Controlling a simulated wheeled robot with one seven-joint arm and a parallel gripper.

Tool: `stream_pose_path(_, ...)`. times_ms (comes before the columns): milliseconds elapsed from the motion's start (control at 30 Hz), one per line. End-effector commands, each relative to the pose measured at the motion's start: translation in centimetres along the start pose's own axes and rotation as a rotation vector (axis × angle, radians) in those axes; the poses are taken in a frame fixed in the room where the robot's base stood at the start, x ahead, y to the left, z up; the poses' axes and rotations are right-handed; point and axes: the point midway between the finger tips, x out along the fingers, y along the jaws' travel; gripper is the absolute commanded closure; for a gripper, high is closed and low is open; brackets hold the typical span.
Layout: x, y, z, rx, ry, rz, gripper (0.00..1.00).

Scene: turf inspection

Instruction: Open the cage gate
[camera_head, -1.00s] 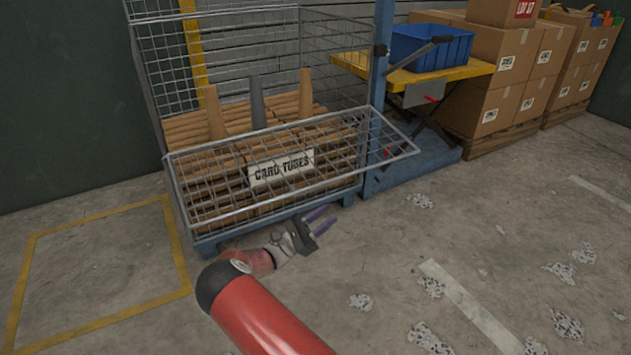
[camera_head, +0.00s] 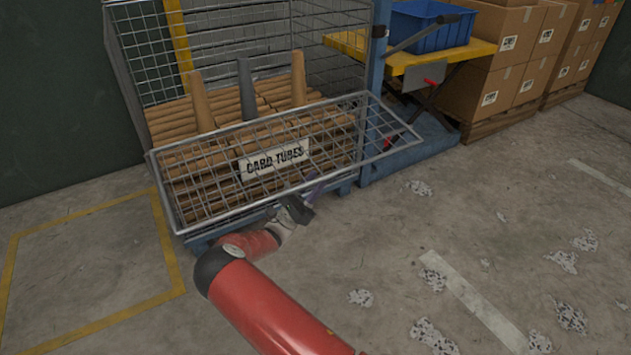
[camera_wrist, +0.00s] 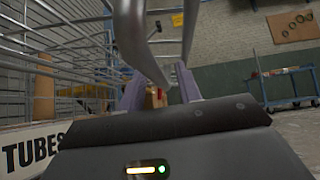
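The wire cage (camera_head: 130,60) stands at the upper left with card tubes inside. Its front gate (camera_head: 365,150) is a wire panel tilted outward at the top, with a white "CARD TUBES" sign (camera_head: 273,160). The sign also shows at the left of the wrist view (camera_wrist: 30,150). My gripper (camera_head: 312,186) is low in front of the gate, just under the sign, partly seen against the wire. In the wrist view, its two purple fingers (camera_wrist: 160,92) are apart. Grey metal bars (camera_wrist: 130,35) cross close above them; I cannot tell whether they touch.
A blue post (camera_head: 372,100) stands at the cage's right side. Beyond it are a yellow lift table (camera_head: 470,70) with a blue bin (camera_head: 430,35) and stacked cartons (camera_head: 500,85). The floor in front is open, with scattered pale debris (camera_head: 430,335).

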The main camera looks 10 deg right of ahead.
Motion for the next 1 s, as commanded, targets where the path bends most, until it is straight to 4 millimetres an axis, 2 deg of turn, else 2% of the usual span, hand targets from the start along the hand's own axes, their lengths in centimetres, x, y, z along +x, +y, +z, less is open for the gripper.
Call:
stream_pose_path(100,0.9,0.0,0.0,0.0,0.001,-0.001,0.66)
stream_pose_path(333,0.9,0.0,0.0,0.0,0.001,0.0,0.67)
stream_pose_path(600,0.9,0.0,0.0,0.0,0.001,0.0,1.0)
stream_pose_path(867,0.9,0.0,0.0,-0.001,0.001,0.001,1.0)
stream_pose_path(1000,1.9,-0.1,1.0,-0.022,0.0,0.023,1.0)
